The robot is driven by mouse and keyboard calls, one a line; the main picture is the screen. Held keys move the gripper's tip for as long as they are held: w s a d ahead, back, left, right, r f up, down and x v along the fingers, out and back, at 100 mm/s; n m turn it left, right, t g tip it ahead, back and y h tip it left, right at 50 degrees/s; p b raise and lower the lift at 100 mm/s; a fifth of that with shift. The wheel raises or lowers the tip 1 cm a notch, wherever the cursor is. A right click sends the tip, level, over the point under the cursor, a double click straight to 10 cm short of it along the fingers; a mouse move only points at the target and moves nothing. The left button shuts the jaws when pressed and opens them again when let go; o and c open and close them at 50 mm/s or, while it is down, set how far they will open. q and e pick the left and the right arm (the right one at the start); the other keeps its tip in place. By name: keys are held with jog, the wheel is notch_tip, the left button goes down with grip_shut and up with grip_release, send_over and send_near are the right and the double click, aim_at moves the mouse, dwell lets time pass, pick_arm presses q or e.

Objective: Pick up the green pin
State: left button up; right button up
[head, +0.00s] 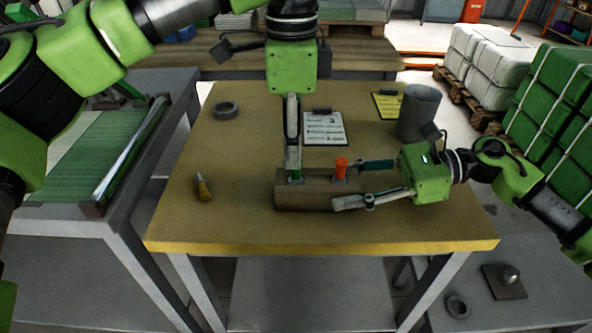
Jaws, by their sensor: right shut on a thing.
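The green pin (296,180) stands upright at the left part of a brown block (304,199) on the table. An orange pin (341,166) stands in the same block, to its right. My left gripper (293,168) points straight down with its fingertips right at the green pin, hiding its upper part. Its fingers show edge-on, so I cannot tell whether they are closed on the pin. My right gripper (347,183) comes from the right and is shut on the block's right end, one finger along the far side and one along the near side.
A dark ring (225,109), a white sheet on a clipboard (324,128), a yellow sheet (387,105) and a grey cylinder (418,110) are further back. The front of the table is clear.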

aim_at(296, 179)
pick_arm(q)
jog(key=f, duration=0.4)
jog(key=shift+s+d+f, duration=0.25)
jog(key=shift+d+f, duration=0.05)
jog(key=shift+c, duration=0.3)
grip_shut()
notch_tip(296, 179, up, 10)
jog(key=shift+r, duration=0.1)
dwell(0.3)
